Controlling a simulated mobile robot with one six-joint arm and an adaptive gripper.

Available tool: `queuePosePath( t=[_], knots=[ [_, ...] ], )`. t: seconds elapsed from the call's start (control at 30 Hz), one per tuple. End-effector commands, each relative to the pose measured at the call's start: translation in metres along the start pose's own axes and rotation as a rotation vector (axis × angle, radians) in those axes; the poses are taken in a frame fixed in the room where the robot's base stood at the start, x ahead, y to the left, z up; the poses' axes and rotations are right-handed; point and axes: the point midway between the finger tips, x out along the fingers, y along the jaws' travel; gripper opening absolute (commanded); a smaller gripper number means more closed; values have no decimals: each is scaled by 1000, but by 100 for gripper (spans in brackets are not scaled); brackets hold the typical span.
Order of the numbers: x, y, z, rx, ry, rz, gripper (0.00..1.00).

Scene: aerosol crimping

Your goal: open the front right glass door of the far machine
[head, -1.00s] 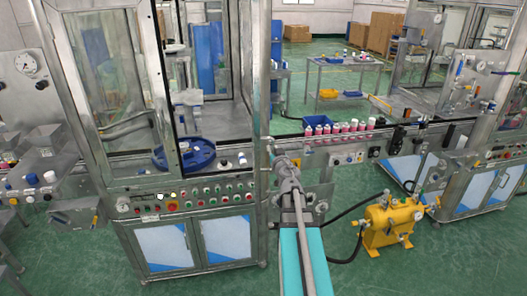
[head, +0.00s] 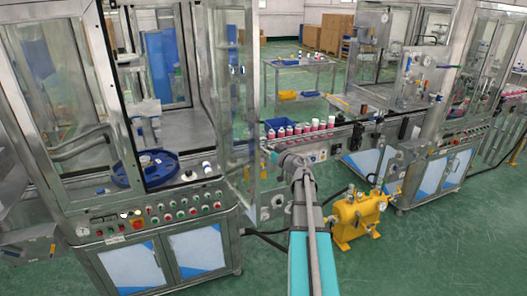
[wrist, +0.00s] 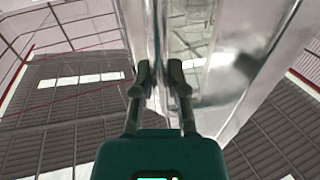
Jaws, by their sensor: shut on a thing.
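The machine (head: 160,215) on the left of the head view has a metal frame and glass doors. Its front right glass door (head: 228,110) stands swung outward toward me, with the front opening uncovered beside it. My gripper (wrist: 158,85) is shut on the metal edge of this door, which runs between its fingers in the wrist view. The door's glass and frame (wrist: 225,60) also fill the right of that view. In the head view my arm reaches to the door's outer edge, and the fingers are too small to make out.
A blue round tray (head: 127,176) with bottles sits inside the machine. A conveyor with red bottles (head: 300,130) runs right behind my arm. A yellow tank (head: 355,215) stands on the floor to the right. Another glass-fronted machine (head: 450,150) is at the right. Green floor is free at lower right.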

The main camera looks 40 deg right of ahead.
Motion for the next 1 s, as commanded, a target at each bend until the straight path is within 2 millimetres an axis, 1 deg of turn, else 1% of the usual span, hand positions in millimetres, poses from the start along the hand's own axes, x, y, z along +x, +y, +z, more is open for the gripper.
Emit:
queuePosePath(
  t=[0.33, 0.37, 0.4, 0.53, 0.87, 1.0],
  knots=[
    [4, -7, 1, -2, -2, -13, 0],
    [5, -7, 1, -1, -2, -13, 22],
    [5, -8, 0, -1, -1, -14, 30],
    [6, -8, 0, -1, -1, -14, 54],
    [6, -8, 0, -1, -1, -15, 54],
    [3, -9, 0, 0, -1, -14, 54]
  ],
)
